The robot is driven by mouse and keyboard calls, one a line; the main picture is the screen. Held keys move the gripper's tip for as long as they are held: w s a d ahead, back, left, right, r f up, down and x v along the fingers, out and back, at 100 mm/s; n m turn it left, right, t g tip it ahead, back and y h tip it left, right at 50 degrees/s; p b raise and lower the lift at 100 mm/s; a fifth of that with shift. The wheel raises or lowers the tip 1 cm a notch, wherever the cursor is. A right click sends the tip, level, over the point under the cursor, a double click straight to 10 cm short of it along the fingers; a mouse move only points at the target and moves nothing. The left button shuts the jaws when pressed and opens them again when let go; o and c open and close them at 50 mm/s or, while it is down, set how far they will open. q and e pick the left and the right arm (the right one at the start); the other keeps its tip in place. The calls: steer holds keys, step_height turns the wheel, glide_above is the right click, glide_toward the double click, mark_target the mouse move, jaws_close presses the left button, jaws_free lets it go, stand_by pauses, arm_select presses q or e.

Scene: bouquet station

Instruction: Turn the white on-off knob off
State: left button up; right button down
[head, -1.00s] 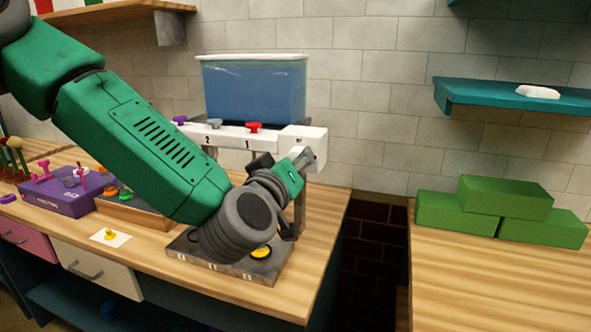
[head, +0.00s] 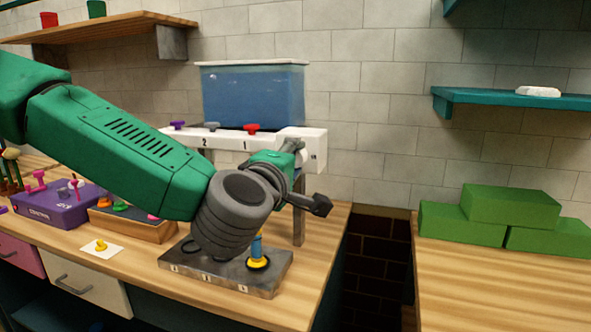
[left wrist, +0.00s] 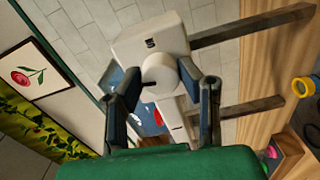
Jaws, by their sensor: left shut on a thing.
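The white on-off knob (left wrist: 161,74) is a round piece on the end of the white dispenser unit, seen in the left wrist view. My left gripper (left wrist: 160,82) has one finger on each side of the knob and is shut on it. In the head view my left gripper (head: 303,178) is at the right end of the white unit (head: 222,138), under the blue tank (head: 254,95). There the gripper hides most or all of the knob. My right gripper is not in view.
Purple, grey and red knobs (head: 252,128) line the unit's top. Below my arm, a grey base plate (head: 238,280) holds a blue piece in a yellow ring (head: 258,263). Green blocks (head: 508,204) lie on the right counter, past a gap. A teal shelf (head: 480,98) hangs above.

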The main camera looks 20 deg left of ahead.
arm_select(q)
steer(key=shift+a+n+b, duration=0.1)
steer(key=shift+n+b, duration=0.2)
steer(key=shift+n, duration=0.4)
steer(key=o, duration=1.1)
steer(key=shift+o, duration=0.2)
steer(key=shift+w+a+f, duration=0.1)
steer(key=s, duration=0.7)
steer(key=shift+s+a, duration=0.15)
steer(key=shift+f, duration=0.15)
